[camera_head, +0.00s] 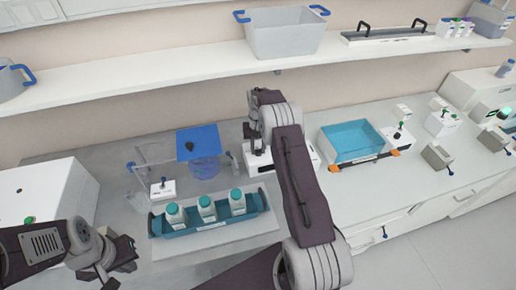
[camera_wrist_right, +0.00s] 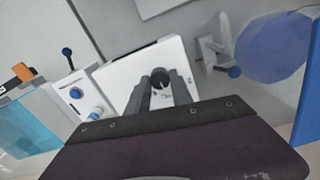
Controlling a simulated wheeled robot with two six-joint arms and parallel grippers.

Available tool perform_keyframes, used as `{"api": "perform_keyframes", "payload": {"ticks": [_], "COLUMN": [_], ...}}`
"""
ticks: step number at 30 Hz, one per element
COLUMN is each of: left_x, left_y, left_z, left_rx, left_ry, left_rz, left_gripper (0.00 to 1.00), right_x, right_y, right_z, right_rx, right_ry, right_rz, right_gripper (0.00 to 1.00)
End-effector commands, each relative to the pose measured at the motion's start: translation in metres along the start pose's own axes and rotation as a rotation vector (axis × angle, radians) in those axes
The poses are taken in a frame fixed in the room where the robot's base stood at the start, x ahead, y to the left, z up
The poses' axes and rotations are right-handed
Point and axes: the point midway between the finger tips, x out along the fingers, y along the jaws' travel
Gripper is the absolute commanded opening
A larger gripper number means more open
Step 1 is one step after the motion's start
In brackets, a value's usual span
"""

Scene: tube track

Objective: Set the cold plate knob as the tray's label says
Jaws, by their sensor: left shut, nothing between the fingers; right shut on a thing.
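The cold plate is a low white box (camera_head: 302,156) at the back of the bench, partly hidden behind my right arm. In the right wrist view its white top (camera_wrist_right: 128,78) carries a dark round knob (camera_wrist_right: 160,76). My right gripper (camera_wrist_right: 162,88) is shut on this knob, its fingers on either side; small marks beside it are too small to read. In the head view my right gripper (camera_head: 254,142) is over the box. A blue tray (camera_head: 158,229) holds three white bottles with teal caps; its front label (camera_head: 211,226) is unreadable. My left gripper (camera_head: 128,262) is shut and empty, left of the tray.
A blue board (camera_head: 197,140) sits above a blue vessel (camera_head: 206,168), left of my right gripper. A small white box with a dark knob (camera_head: 163,189) stands behind the tray. A teal bin (camera_head: 352,145) with orange handles is to the right. A shelf (camera_head: 150,72) runs above.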

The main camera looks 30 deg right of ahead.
Motion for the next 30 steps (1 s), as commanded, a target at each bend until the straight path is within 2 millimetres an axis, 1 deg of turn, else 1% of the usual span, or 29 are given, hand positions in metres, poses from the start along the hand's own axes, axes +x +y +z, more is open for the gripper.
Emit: {"api": "perform_keyframes", "payload": {"ticks": [7, 20, 21, 23, 24, 30], "left_x": [-0.0008, -0.0008, -0.0008, -0.0008, -0.0008, -0.0007], "left_y": [0.0000, 0.0000, 0.0000, 0.0000, 0.0000, 0.0000], "left_z": [-0.0001, -0.0001, -0.0001, -0.0001, -0.0001, -0.0001], "left_rx": [0.000, 0.000, 0.000, 0.000, 0.000, 0.000], "left_ry": [0.000, 0.000, 0.000, 0.000, 0.000, 0.000], "left_rz": [0.000, 0.000, 0.000, 0.000, 0.000, 0.000], "left_gripper": [0.00, 0.00, 0.00, 0.00, 0.00, 0.00], "right_x": [-0.0020, -0.0023, -0.0023, -0.0022, -0.0020, -0.0011], "right_y": [0.0003, 0.0003, 0.0003, 0.0002, 0.0002, 0.0001], "right_z": [-0.0015, -0.0020, -0.0020, -0.0019, -0.0017, -0.0009], "right_rx": [0.058, 0.067, 0.067, 0.067, 0.067, 0.067], "right_ry": [0.005, 0.007, 0.007, 0.007, 0.006, 0.003], "right_rz": [0.000, 0.000, 0.000, 0.000, 0.000, 0.000], "right_gripper": [0.00, 0.00, 0.29, 0.46, 0.48, 0.48]}}
